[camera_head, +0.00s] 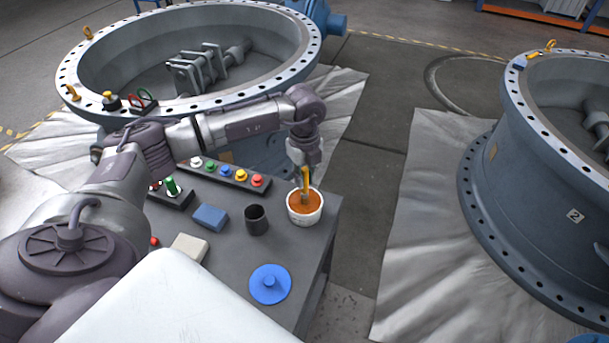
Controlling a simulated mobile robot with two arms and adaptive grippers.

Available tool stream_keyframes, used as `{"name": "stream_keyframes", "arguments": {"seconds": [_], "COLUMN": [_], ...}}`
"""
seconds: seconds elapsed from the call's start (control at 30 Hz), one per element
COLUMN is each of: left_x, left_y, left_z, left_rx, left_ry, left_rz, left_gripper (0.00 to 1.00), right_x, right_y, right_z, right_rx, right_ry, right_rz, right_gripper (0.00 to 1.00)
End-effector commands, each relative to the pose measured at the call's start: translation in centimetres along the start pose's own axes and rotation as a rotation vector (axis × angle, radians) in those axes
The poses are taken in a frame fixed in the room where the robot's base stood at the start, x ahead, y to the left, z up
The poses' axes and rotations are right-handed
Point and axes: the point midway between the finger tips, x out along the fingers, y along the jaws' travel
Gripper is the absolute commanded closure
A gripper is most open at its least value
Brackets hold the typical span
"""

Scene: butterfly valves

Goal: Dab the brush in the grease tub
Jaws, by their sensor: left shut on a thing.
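The grease tub (290,217) is a white round tub with orange-brown grease in it, on the right side of the dark table. My left gripper (305,170) points down right above the tub and is shut on the brush (305,182). The brush has a yellow-orange handle and hangs upright, its lower end at the grease. I cannot tell how deep the bristles are in it. My right gripper is not in view.
On the table (228,271) stand a black cup (256,219), a blue block (210,217), a blue disc lid (270,284) and a rail of coloured buttons (226,177). Large flanged valve bodies stand behind (190,104) and at right (540,170).

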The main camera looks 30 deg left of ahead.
Motion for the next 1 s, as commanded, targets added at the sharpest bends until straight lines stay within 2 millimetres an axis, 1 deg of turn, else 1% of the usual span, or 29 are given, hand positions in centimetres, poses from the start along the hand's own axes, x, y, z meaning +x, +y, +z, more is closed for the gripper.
{"name": "stream_keyframes", "arguments": {"seconds": [0.37,0.47,1.0], "left_x": [0.0,-0.5,-5.0], "left_y": [0.1,0.1,0.0], "left_z": [-0.1,-0.1,0.0], "left_rx": [0.001,0.000,0.000], "left_ry": [0.001,0.001,0.000], "left_rz": [0.003,0.002,0.002], "left_gripper": [1.00,1.00,1.00], "right_x": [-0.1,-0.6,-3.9], "right_y": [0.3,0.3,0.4], "right_z": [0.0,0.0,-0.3], "right_rx": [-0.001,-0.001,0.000], "right_ry": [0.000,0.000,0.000], "right_rz": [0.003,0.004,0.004], "right_gripper": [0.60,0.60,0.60]}}
